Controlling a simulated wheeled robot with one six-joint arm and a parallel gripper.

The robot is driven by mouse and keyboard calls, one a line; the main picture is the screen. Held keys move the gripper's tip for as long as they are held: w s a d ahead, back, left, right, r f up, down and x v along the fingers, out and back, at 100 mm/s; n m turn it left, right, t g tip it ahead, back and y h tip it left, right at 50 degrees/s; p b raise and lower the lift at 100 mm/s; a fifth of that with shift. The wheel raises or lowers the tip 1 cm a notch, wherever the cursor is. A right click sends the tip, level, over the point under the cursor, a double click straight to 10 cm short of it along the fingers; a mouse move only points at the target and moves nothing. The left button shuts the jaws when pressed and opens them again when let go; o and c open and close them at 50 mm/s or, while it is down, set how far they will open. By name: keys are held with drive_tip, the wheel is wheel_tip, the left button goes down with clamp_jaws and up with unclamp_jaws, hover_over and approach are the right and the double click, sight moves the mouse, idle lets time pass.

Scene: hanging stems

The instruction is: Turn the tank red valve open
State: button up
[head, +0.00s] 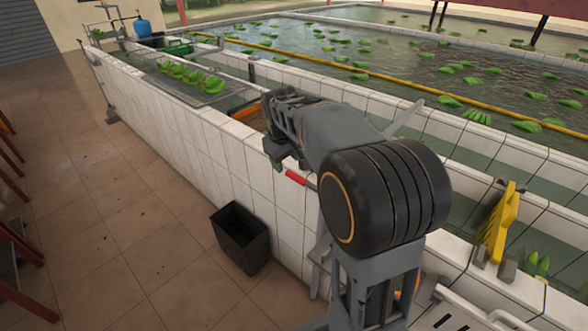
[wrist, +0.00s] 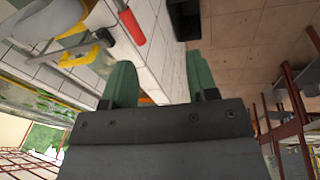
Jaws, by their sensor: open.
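The red valve handle (head: 296,177) shows beside my arm, at the outer face of the white tiled tank wall (head: 165,110). Part of the valve is hidden behind my arm in the head view. In the wrist view the red handle (wrist: 132,25) points out beyond the fingertips, toward the upper left. My gripper (wrist: 162,78) has its two green fingers spread with nothing between them. In the head view my gripper (head: 277,161) is small and partly hidden, just left of and above the handle. The handle is not between the fingers.
A black bin (head: 242,238) stands on the tiled floor against the wall. Green bananas lie on a metal tray (head: 212,98) on the tank. Water with floating green bunches fills the large tank behind. A yellow object (head: 497,228) stands at right. The floor at left is mostly clear.

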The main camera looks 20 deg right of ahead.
drive_tip(key=n+g+p, duration=0.1)
drive_tip(key=p, duration=0.1)
approach(294, 174)
drive_tip(key=shift+h, duration=0.3)
drive_tip(key=x, duration=0.3)
drive_tip(key=p+x, duration=0.1)
drive_tip(key=x, duration=0.2)
drive_tip(key=p+x, duration=0.1)
drive_tip(key=x, duration=0.3)
drive_tip(key=shift+a, duration=0.25)
clamp_jaws()
